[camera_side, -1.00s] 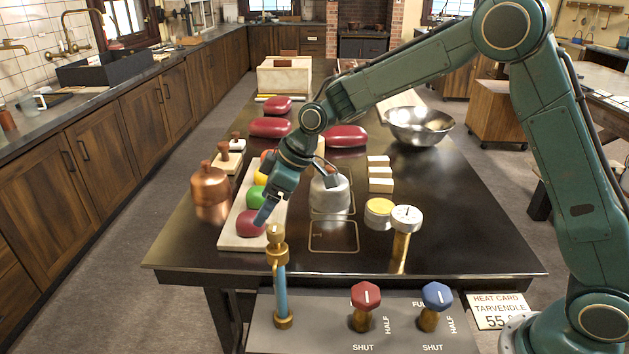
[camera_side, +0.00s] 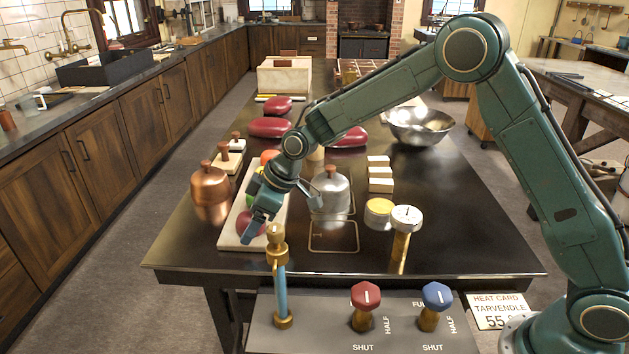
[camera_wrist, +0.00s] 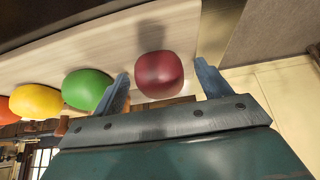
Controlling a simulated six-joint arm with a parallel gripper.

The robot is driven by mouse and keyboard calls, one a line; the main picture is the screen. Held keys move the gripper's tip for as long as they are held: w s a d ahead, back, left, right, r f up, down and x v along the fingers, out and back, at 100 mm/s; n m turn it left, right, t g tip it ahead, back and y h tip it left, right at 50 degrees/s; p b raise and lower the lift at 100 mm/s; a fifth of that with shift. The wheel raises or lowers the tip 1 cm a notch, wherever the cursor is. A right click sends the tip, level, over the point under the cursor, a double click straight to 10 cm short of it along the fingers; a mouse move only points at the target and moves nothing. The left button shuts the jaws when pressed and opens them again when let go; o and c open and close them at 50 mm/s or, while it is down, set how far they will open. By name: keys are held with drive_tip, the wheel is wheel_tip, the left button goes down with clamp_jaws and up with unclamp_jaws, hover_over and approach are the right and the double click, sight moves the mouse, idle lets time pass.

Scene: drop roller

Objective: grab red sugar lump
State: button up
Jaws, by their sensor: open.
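The red sugar lump (camera_wrist: 159,74) lies at the near end of a pale board, dark red and rounded. In the side view the lump (camera_side: 244,223) is partly hidden behind my gripper (camera_side: 262,226). In the wrist view my gripper (camera_wrist: 163,88) is open, with one finger on each side of the lump and a gap showing at both sides. The fingers do not appear to be closed on it. The green lump (camera_wrist: 87,89) sits just left of the left finger. The yellow lump (camera_wrist: 36,101) is beyond it.
The pale board (camera_side: 231,236) lies between a copper pot (camera_side: 209,195) and a metal domed kettle (camera_side: 330,192). A brass fitting on a blue pipe (camera_side: 280,272) stands close in front of the board. The right of the dark table (camera_side: 470,238) is clear.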

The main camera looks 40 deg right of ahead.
drive_tip(key=shift+c, duration=0.3)
drive_tip(key=c, duration=1.1)
drive_tip(key=shift+o, duration=0.2)
drive_tip(key=shift+r, duration=0.15)
wheel_tip(320, 180, up, 20)
idle(0.4)
